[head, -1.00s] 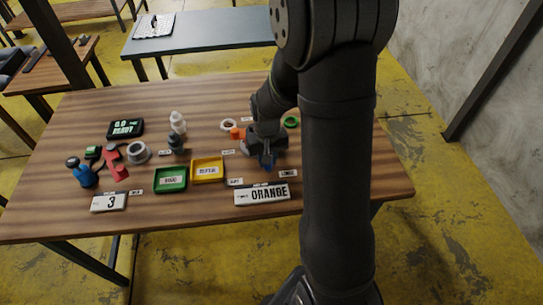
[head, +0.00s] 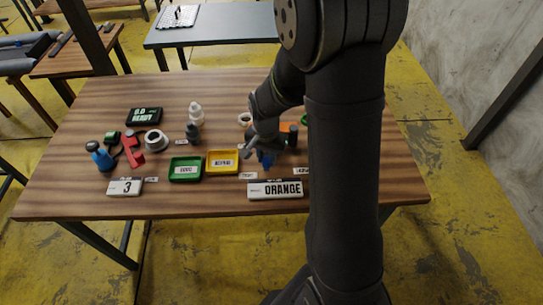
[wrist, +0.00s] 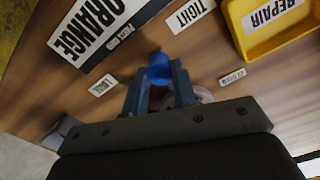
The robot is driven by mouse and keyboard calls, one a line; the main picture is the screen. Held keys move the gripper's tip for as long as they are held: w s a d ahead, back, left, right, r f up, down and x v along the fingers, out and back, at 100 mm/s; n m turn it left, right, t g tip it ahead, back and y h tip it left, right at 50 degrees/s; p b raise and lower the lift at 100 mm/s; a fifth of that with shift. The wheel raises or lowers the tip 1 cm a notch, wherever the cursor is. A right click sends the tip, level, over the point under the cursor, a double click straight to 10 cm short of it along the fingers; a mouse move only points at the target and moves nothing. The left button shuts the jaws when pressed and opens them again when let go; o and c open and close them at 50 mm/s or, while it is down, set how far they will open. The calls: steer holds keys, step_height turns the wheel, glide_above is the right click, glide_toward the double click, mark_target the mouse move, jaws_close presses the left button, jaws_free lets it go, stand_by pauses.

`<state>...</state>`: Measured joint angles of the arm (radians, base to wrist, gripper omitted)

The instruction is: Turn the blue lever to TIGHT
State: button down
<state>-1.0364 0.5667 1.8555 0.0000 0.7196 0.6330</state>
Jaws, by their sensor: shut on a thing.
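The blue lever (head: 267,161) is at the right half of the table, behind the ORANGE plate. In the wrist view the lever (wrist: 158,70) shows between my fingertips. My gripper (wrist: 158,78) is shut on it. The TIGHT label (wrist: 190,14) lies ahead and to the right of the lever in the wrist view, and the LOOSE label (wrist: 103,85) lies to its left. In the head view the lever stands between the TIGHT label (head: 248,176) and the LOOSE label (head: 303,171), nearer TIGHT. The lever's mount is mostly hidden by my gripper.
The ORANGE plate (head: 275,190) lies close in front. A yellow REPAIR tray (head: 222,170) and a green tray (head: 185,177) stand to the left. An orange part (head: 291,131) is behind my gripper. Bottles and a red part (head: 133,152) are farther left.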

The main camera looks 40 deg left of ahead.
steer(key=shift+s+a+m, duration=0.35)
steer(key=shift+a+m, duration=0.25)
steer(key=shift+m, duration=0.1)
steer(key=shift+s+a+m, duration=0.3)
steer(key=shift+a+m, duration=0.25)
steer(key=shift+m, duration=0.15)
steer(key=shift+s+a+m, duration=0.25)
steer(key=shift+a+m, duration=0.65)
steer(key=shift+m, duration=0.2)
steer(key=shift+a, duration=0.15)
steer(key=c, duration=1.2)
jaws_free()
steer(key=shift+o, duration=0.2)
steer(key=shift+r, duration=0.15)
step_height(320, 180, up, 17)
